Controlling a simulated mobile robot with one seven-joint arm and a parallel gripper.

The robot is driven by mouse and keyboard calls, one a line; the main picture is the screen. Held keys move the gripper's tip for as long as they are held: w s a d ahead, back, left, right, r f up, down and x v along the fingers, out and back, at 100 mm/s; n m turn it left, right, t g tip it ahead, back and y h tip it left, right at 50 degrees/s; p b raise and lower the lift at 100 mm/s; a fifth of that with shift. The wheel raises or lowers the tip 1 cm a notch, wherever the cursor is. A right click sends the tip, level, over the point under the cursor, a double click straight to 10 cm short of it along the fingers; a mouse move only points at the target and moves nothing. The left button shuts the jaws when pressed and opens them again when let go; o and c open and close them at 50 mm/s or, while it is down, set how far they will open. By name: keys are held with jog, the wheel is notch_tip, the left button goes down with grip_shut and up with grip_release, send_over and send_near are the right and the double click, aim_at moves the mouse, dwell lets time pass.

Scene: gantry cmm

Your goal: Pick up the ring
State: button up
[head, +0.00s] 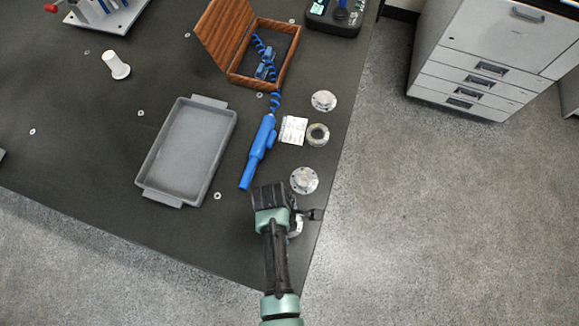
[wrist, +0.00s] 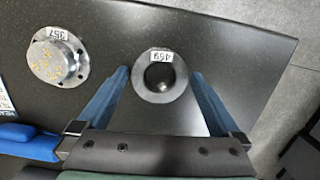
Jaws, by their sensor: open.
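A grey metal ring with a dark hole and a white tag reading 459 (wrist: 147,92) lies flat on the dark table in the wrist view. My gripper (wrist: 160,74) is open, its blue fingers on either side of the ring and apart from it. In the head view my gripper (head: 303,206) is near the table's front right corner and hides most of this ring (head: 298,228). Another ring-shaped part (head: 311,141) lies farther back, beside a white card.
A flanged part tagged 357 (wrist: 58,70) sits left of the ring in the wrist view; another (head: 323,100) is farther back. A blue tool (head: 259,150), grey tray (head: 152,188) and open wooden box (head: 235,75) are nearby. The table edge is close on the right.

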jog(key=shift+c, duration=0.3)
jog(key=c, duration=1.4)
jog(key=shift+r, duration=0.1)
grip_shut()
jog(key=shift+r, duration=0.1)
